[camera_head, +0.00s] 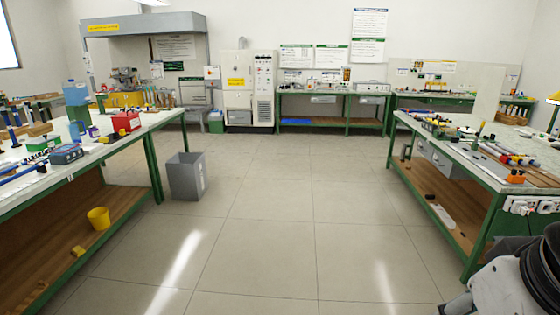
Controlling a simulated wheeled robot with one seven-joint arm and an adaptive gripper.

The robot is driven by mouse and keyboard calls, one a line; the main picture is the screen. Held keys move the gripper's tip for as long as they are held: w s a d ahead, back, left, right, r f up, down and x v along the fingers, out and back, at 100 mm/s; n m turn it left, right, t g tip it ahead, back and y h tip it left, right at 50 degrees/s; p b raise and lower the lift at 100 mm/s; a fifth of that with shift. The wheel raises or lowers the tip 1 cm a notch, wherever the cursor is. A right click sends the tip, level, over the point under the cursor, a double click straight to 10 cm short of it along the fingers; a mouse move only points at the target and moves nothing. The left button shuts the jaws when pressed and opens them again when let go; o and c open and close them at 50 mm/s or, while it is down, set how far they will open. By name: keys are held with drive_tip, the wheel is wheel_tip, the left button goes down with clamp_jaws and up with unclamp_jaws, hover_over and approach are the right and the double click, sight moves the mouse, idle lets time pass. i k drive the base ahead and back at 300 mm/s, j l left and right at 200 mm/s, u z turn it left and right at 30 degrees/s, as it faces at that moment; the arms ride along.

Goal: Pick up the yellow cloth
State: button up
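No thing in view can be told for sure as the yellow cloth. A small yellow piece (78,251) lies on the wooden lower shelf of the left bench, near a yellow bucket (98,217); it is too small to tell whether it is cloth. A larger yellow block-like thing (125,99) is on the far part of the left bench top, also unclear. Part of my arm shows at the bottom right corner, beside the right bench. My gripper cannot be made out.
The left bench (30,187) and right bench (457,166) have cluttered tops and green legs. A grey bin (186,176) stands on the floor beside the left bench. Open tiled floor (290,220) lies between the benches. Cabinets and another bench (335,93) line the back wall.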

sight(78, 251)
drive_tip(key=i+l+z, duration=0.1)
drive_tip(key=i+z, duration=0.15)
drive_tip(key=i, duration=0.25)
drive_tip(key=i+z, duration=0.3)
drive_tip(key=i, duration=0.25)
drive_tip(key=i+j+u, duration=0.1)
drive_tip(key=i+u, duration=0.4)
drive_tip(key=i+l+u, duration=0.1)
drive_tip(key=i+u, duration=0.4)
drive_tip(key=i+l+u, duration=0.35)
drive_tip(key=i+u, duration=0.15)
drive_tip(key=i, duration=0.15)
drive_tip(key=i+j+u, duration=0.15)
drive_tip(key=i+u, duration=0.85)
drive_tip(key=i, duration=0.2)
drive_tip(key=i+j+z, duration=0.1)
drive_tip(key=i+j, duration=0.95)
